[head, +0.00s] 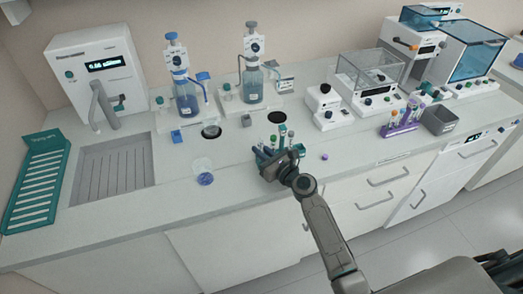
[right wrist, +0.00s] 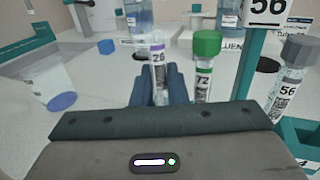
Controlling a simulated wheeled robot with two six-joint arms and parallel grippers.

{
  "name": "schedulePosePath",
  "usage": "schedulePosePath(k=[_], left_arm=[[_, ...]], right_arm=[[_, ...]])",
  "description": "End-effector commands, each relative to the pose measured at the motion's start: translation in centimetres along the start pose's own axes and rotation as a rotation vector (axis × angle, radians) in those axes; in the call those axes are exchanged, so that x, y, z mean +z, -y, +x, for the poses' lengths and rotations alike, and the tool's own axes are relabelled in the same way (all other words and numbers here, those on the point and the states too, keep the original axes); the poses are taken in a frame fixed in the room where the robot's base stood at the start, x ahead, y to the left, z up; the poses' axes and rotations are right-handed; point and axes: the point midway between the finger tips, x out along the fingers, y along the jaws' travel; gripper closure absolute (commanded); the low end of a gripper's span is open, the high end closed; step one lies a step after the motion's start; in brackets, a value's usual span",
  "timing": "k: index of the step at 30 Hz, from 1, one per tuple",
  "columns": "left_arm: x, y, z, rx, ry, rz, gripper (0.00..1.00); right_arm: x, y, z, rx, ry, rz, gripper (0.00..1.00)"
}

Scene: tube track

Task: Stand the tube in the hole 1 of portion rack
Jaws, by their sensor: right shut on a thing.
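My right gripper (head: 278,160) is at the teal rack (head: 258,155) on the counter, which it partly hides. In the right wrist view its blue fingers (right wrist: 158,92) are shut on a clear tube (right wrist: 158,72) labelled 26 with a pale cap, held roughly upright. A purple rack (head: 400,128) with several tubes stands further right. I cannot tell which rack is the portion rack. My left gripper is not in view.
A small purple cap (head: 324,157) lies right of the gripper. A clear cup with a blue end (head: 204,178) is at left. Two bottle dispensers (head: 186,95) and a balance (head: 365,80) stand behind. A grey bin (head: 440,120) is beside the purple rack. The front counter is mostly clear.

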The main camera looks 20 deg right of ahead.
Motion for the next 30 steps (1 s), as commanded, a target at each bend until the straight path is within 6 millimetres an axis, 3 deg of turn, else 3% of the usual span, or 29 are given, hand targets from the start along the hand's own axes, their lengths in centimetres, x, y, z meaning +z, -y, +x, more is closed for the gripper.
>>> schedulePosePath(k=[8,9,12,13,30], left_arm=[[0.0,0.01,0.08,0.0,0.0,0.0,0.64],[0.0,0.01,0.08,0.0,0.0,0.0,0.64],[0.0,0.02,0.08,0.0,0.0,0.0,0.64],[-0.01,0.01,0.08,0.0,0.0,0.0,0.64],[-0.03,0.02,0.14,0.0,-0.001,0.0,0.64]], right_arm=[[-0.11,-0.01,0.0,0.0,0.0,0.001,1.0],[-0.11,-0.01,0.0,0.0,0.0,0.001,0.83],[-0.11,-0.01,0.0,0.0,0.0,0.001,0.64],[-0.11,-0.01,0.0,0.0,0.0,0.001,0.62],[-0.18,0.01,-0.27,0.0,-0.001,0.0,0.62]])
